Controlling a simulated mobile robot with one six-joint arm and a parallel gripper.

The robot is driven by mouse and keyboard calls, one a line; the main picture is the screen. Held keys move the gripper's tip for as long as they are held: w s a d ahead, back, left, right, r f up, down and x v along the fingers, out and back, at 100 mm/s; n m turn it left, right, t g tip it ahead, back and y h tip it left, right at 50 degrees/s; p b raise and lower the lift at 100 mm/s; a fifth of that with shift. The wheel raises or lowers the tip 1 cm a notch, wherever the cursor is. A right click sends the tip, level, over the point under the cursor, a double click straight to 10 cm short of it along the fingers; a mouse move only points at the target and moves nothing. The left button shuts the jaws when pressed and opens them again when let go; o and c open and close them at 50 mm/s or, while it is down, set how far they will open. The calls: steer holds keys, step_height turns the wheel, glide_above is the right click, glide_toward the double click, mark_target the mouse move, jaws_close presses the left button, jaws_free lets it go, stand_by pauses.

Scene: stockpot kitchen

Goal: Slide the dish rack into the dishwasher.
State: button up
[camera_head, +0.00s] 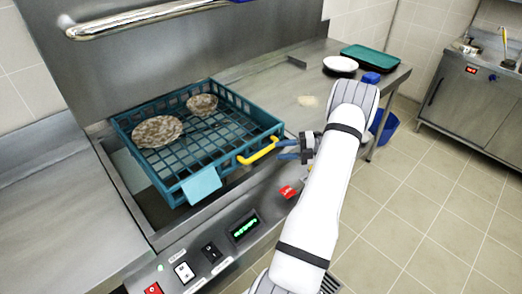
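The teal dish rack (178,171) is an open grid basket in the left half of the camera_head view. Two brown-stained plates (157,131) (202,104) lie in it. A yellow handle (258,153) is on its right front side, and a light blue cloth or tag (201,186) hangs on its front. The rack is at the dishwasher opening (130,172), below the grey hood (190,50) with its chrome bar. My gripper (280,150) is just right of the yellow handle, its dark blue fingers apart. Contact with the handle cannot be told.
A control panel (205,255) with switches and a green display runs along the front edge. A steel counter (50,215) lies left. The right counter (285,85) holds a white plate stack (340,65), green tray (371,57) and blue item (371,78). A blue bin (384,127) stands on the floor.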

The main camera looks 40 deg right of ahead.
mark_target(263, 150)
steer(key=p+x, duration=0.2)
steer(key=x, duration=0.5)
steer(key=shift+w+a+f, duration=0.1)
steer(key=shift+w+a, duration=0.05)
steer(key=shift+w, duration=0.05)
jaws_close()
stand_by(0.4)
